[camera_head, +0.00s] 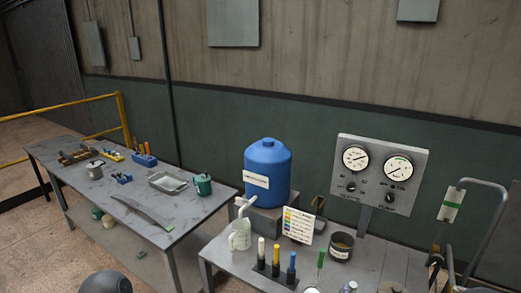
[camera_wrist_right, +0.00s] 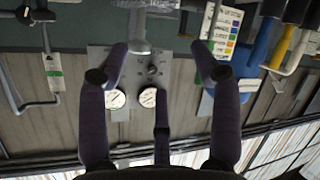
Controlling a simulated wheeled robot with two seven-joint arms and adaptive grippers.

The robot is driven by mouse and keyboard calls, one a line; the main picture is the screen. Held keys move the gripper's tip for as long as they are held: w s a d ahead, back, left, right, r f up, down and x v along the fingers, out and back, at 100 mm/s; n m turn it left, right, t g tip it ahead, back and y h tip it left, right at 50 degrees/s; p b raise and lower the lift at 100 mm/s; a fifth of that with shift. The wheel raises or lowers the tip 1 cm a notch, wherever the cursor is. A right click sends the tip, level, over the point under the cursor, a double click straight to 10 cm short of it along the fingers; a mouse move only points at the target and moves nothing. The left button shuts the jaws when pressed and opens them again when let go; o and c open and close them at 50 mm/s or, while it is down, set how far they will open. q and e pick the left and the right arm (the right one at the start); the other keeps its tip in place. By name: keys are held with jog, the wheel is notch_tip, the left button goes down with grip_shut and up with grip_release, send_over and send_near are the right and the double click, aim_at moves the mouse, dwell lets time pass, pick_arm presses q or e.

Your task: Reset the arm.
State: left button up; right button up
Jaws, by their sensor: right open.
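My right gripper (camera_wrist_right: 160,66) shows in the right wrist view with its dark fingers spread apart and nothing between them. Behind the fingers, that view shows the gauge panel (camera_wrist_right: 134,78) upside down, some distance off. I cannot clearly make out the right gripper in the head view. My left gripper is in neither view. A rounded grey part at the bottom left of the head view looks like one of my own arm links.
The near table (camera_head: 222,255) holds a blue tank (camera_head: 267,172), a pale jug (camera_head: 240,235), colored markers (camera_head: 276,262), a label card (camera_head: 298,224), a dark cup (camera_head: 341,246) and the gauge panel (camera_head: 381,172). The left table (camera_head: 195,213) holds a tray (camera_head: 168,182) and a green mug (camera_head: 203,184).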

jog(key=s+a+f+m+g+y+b, duration=0.1)
jog(key=s+a+f+g+y, duration=0.15)
jog(key=f, duration=0.45)
jog(key=s+a+f+m+g+y+b, duration=0.1)
jog(key=s+a+f, duration=0.1)
jog(key=a+f, duration=0.3)
jog(key=s+a+f+m+g+y+b, duration=0.1)
jog(key=s+a+f+g, duration=0.3)
jog(key=s+f, duration=0.4)
jog(key=s+a+f+m+g+y+b, duration=0.1)
jog(key=s+a+f+m+g+y, duration=0.2)
jog(key=s+f, duration=0.6)
jog(key=s+a+g, duration=0.2)
jog(key=s, duration=0.1)
jog(key=shift+s+a+f+m+b, duration=0.15)
jog(key=shift+s+f+m+b, duration=0.1)
jog(key=shift+m+b, duration=0.15)
jog(key=shift+y, duration=0.25)
